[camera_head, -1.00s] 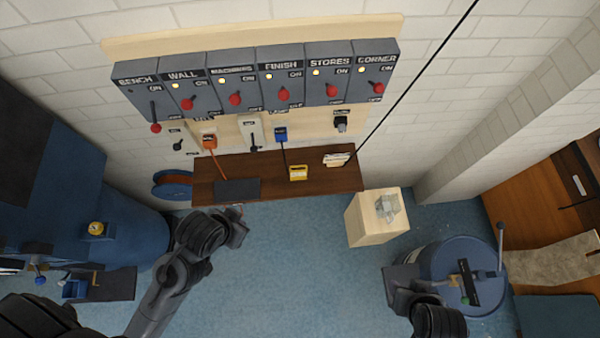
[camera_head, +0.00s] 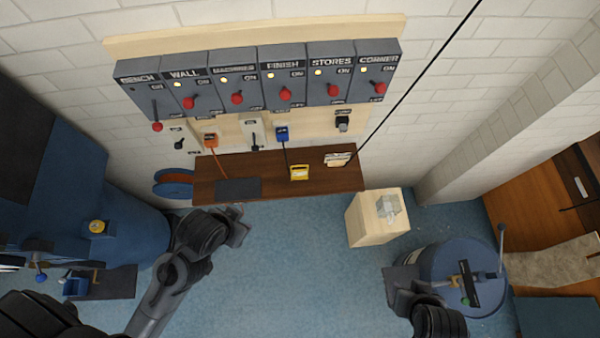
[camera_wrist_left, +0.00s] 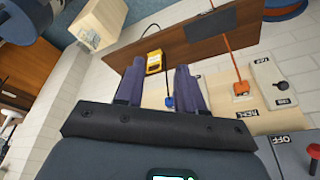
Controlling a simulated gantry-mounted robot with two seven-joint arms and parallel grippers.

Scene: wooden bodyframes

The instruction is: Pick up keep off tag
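I cannot read any label as a keep off tag. A small stack of pale cards or tags (camera_head: 337,159) lies at the right end of the brown shelf (camera_head: 225,168), its writing too small to read. A yellow item (camera_head: 299,172) sits left of it at the shelf's front edge. It also shows in the left wrist view (camera_wrist_left: 154,62), beyond the fingers. My left gripper (camera_head: 243,228) is below the shelf's front left side, apart from these things. Its fingers (camera_wrist_left: 160,85) are spread with nothing between them. My right gripper (camera_head: 398,275) is beside the blue drum; its fingers are unclear.
Grey switch boxes (camera_head: 235,82) with red-knobbed levers line the wall above the shelf. A dark mat (camera_head: 238,189) lies on the shelf's left. A wooden block (camera_head: 365,222) bears a clear item (camera_head: 387,207). A blue drum (camera_head: 440,262) stands right. The middle floor is clear.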

